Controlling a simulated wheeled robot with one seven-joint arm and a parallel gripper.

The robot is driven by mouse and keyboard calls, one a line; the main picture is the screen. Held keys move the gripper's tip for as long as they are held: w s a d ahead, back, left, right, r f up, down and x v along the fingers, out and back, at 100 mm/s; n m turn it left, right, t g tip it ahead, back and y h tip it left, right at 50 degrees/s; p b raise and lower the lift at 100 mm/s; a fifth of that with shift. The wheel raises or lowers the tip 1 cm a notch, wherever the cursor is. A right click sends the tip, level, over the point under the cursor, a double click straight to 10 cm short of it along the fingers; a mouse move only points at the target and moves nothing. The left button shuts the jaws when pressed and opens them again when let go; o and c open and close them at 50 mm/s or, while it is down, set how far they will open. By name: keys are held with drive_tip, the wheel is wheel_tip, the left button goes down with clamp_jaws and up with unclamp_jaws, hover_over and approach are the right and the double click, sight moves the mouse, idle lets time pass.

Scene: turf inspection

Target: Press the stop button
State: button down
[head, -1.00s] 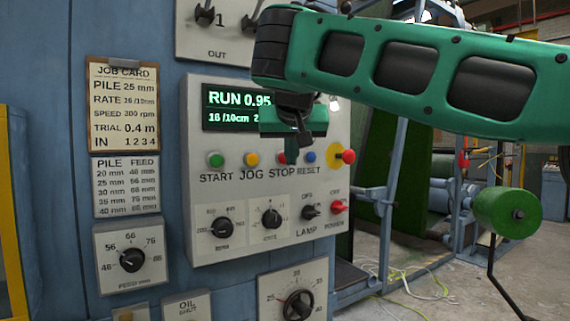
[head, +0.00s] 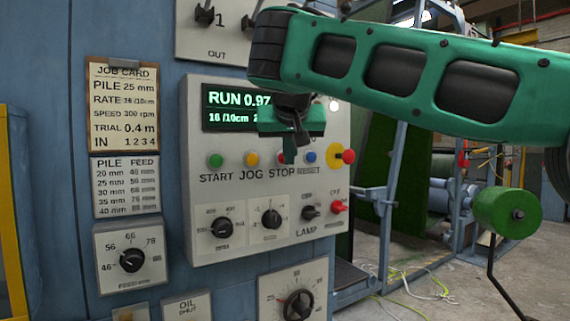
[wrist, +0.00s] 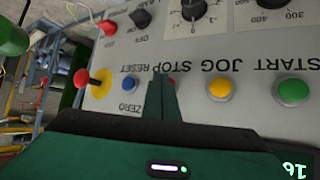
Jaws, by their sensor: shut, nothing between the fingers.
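The stop button is the red one above the word STOP, on the grey control panel (head: 262,250). In the head view only a sliver of the stop button (head: 281,158) shows beside my fingertips. In the wrist view a small red edge of it (wrist: 173,82) shows just past the fingers, which hide the rest. My gripper (head: 290,156) is shut and empty, its tips in front of the button. I cannot tell whether they touch it. The panel's display (head: 237,107) reads RUN 0.97.
A yellow jog button (head: 252,159) and a blue reset button (head: 310,157) flank the stop button closely. A green start button (head: 215,160) is further left. A red knob on a yellow disc (head: 348,156) sticks out at the right. Knobs and switches lie below.

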drive_tip(key=shift+w+a, duration=0.15)
drive_tip(key=shift+w, duration=0.05)
idle(0.3)
drive_tip(key=shift+s, duration=0.15)
drive_tip(key=shift+s+d, duration=0.55)
drive_tip(key=shift+s, duration=0.1)
drive_tip(key=shift+s+d, duration=0.7)
drive_tip(key=shift+s, duration=0.35)
drive_tip(key=shift+s+d, duration=0.65)
drive_tip(key=shift+s, duration=0.35)
